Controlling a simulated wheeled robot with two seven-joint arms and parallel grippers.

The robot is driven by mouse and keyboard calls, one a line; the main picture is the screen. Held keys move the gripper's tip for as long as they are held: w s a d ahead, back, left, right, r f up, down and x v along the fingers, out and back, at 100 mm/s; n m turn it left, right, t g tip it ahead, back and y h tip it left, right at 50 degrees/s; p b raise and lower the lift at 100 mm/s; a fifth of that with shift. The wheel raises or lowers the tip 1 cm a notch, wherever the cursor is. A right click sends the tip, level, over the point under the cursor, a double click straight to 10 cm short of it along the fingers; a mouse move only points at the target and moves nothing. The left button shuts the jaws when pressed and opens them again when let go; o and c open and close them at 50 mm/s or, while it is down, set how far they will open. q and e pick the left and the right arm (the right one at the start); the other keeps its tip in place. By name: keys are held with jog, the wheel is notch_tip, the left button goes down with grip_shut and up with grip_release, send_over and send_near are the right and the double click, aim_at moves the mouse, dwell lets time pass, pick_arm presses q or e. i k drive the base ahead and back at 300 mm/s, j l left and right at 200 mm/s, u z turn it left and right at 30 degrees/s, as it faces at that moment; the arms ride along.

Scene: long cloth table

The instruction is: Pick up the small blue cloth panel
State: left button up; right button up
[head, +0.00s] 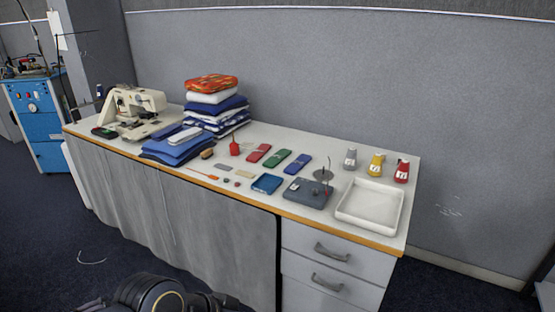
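A small blue panel (298,164) lies flat on the long table in the head view, at the right end of a row with a green panel (277,159) and a red panel (260,153). Its top is uncovered, and a lighter mark shows on it. It lies behind a dark grey block (307,192) and a small blue tray (267,184), apart from the green panel. Neither of my grippers shows in the head view. A dark rounded part of mine is at the bottom edge, well away from the panel.
A white tray (370,228) takes up the table's right front. Grey, yellow (376,164) and red spools stand behind it. A thin rod rises by the grey block. Folded fabrics (212,101) and a sewing machine (133,108) fill the left. A grey partition (340,75) stands behind.

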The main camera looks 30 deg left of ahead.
aim_at(297, 165)
jog(key=i+j+u, duration=0.5)
jog(key=i+j, duration=0.45)
jog(key=j, duration=0.4)
jog(key=i+j+u, duration=0.45)
jog(key=i+j, duration=0.55)
jog(key=i, duration=0.15)
